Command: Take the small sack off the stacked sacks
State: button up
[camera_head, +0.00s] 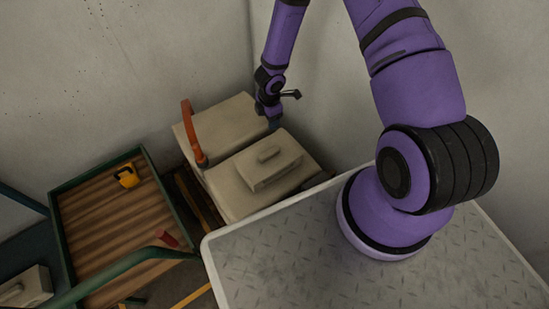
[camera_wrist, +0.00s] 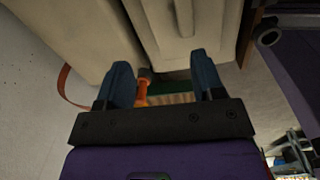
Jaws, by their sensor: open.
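The stacked sacks (camera_head: 225,125) are pale beige, blocky shapes in the corner by the walls. The small sack (camera_head: 270,172) appears to be the smaller beige block with a raised ridge, lying on the nearer large sack. My gripper (camera_head: 275,122) is above the back of the stack, behind the small sack and apart from it. In the wrist view my gripper (camera_wrist: 163,85) is open, with nothing between its two blue fingers. Beige sack surfaces fill the top of that view beyond the fingers; I cannot tell for sure which one is the small sack.
An orange curved bar (camera_head: 194,135) rises at the stack's left side. A green-framed cart (camera_head: 62,220) with a wooden deck stands left, holding a yellow padlock-like item (camera_head: 127,176). My metal deck is in front. Walls close in behind and right of the stack.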

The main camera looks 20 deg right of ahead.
jog(key=n+y, duration=0.1)
send_near(269, 152)
jog(key=shift+g, duration=0.4)
jog(key=shift+w+a+f, duration=0.1)
jog(key=shift+a+f, duration=0.1)
jog(key=shift+f, duration=1.55)
jog(key=shift+w+a+f, duration=0.1)
jog(key=shift+a+f, duration=0.1)
jog(key=shift+f, duration=1.55)
jog(key=shift+w+a+f, duration=0.1)
jog(key=shift+a+f, duration=0.05)
jog(key=shift+f, duration=1.55)
grip_shut()
